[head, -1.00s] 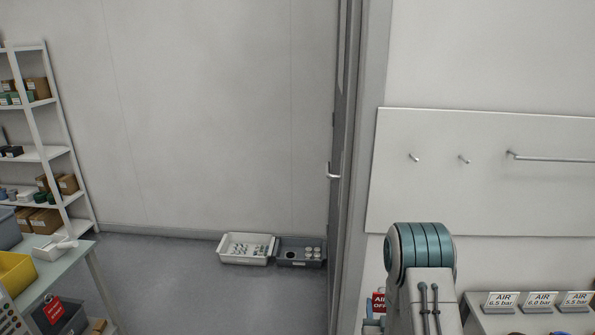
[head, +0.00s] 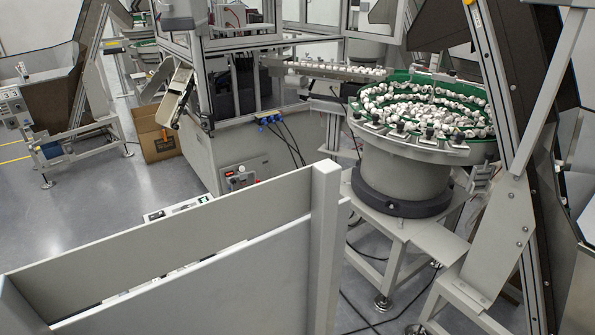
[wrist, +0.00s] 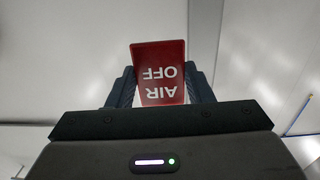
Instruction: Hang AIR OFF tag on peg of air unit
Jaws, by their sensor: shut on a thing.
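The red AIR OFF tag (wrist: 158,58) shows in the wrist view, with its white lettering upside down in the picture. My gripper (wrist: 160,88) is shut on it, with one dark finger at each side of the tag. The head view shows neither my gripper nor the tag. I cannot make out an air unit or its peg for certain. Small blue fittings with dark hoses (head: 270,119) sit on the machine frame in the head view.
A grey panel barrier (head: 230,235) with a post stands close in front. Behind it are the assembly machine (head: 205,150), a bowl feeder (head: 405,170) full of white caps and a cardboard box (head: 157,138). An inclined conveyor (head: 500,230) stands at right. Open floor (head: 60,215) lies at left.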

